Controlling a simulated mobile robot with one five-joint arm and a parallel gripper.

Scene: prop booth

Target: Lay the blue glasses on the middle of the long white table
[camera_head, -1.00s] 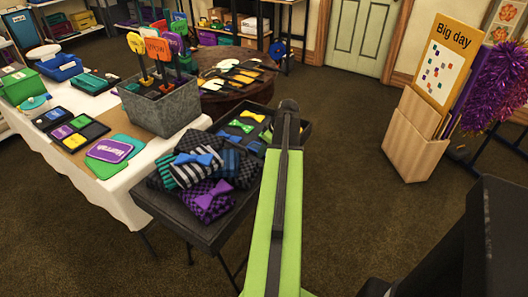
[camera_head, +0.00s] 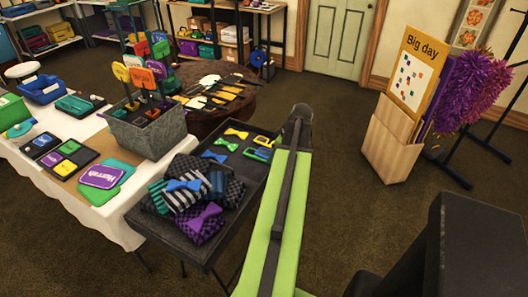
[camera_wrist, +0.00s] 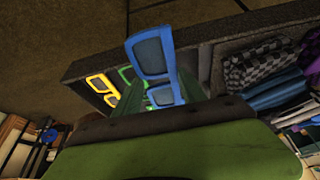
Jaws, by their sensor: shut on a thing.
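The blue glasses (camera_wrist: 150,52) stand up from my gripper (camera_wrist: 168,103) in the wrist view. Their two dark lenses and blue frame show close to the camera. My gripper is shut on them; the exact grip is partly hidden. In the head view my green arm reaches forward beside the dark tray table, and its jaws are hidden. The long white table (camera_head: 105,222) stands at the left with a white cloth over its side. Its top holds many things.
The dark tray table (camera_head: 175,240) carries bow ties, folded cloths and yellow glasses (camera_head: 257,155). A grey planter (camera_head: 150,135) with signs and a purple card (camera_head: 102,174) sit on the white table. A wooden stand (camera_head: 388,150) is at the right. Carpet is clear between.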

